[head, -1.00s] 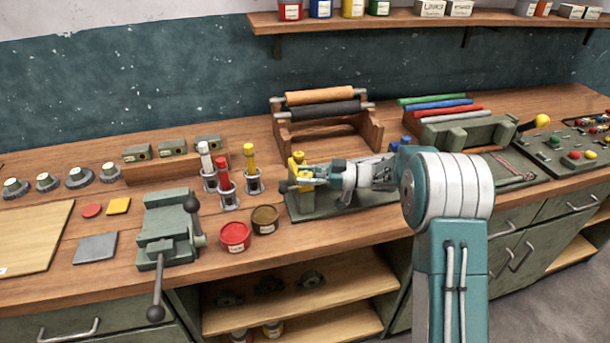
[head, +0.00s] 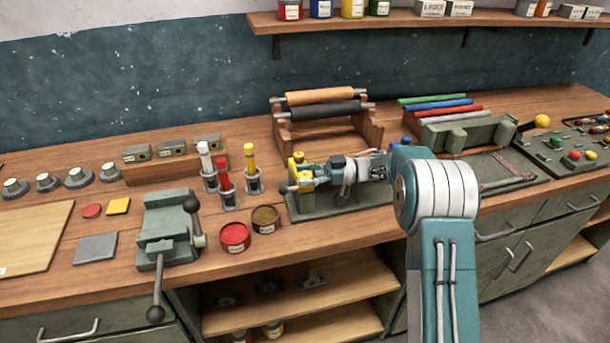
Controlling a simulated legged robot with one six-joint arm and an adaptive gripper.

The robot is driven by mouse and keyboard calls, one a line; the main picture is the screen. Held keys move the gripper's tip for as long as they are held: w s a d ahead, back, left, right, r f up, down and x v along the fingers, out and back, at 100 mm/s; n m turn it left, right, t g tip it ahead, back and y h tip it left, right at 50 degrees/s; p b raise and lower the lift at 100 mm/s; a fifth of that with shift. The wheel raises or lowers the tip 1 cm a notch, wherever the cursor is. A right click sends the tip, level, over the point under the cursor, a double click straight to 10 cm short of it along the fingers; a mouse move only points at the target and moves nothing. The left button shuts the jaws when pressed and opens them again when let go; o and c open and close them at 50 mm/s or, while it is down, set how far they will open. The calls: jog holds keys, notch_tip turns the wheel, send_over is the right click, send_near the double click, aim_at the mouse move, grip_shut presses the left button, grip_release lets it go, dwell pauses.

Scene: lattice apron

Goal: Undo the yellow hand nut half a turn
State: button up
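A small yellow hand nut (head: 298,156) shows on top of a yellow post at the left end of a green fixture (head: 345,207) on the bench. My gripper (head: 314,173) reaches in level from the right, with its tips close beside the yellow post, a little below the nut's top. I cannot tell whether the tips touch the yellow part. The fingers are small and partly merge with the fixture behind them, so their gap is unclear.
Cups holding white, red and yellow tools (head: 225,182) stand just left of the fixture, with red (head: 235,235) and brown (head: 266,218) pots in front. A roller rack (head: 374,132) stands behind.

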aim_at(304, 174)
dwell(0.4)
notch_tip(304, 174, up, 10)
jog(key=shift+a+f, duration=0.1)
dwell(0.4)
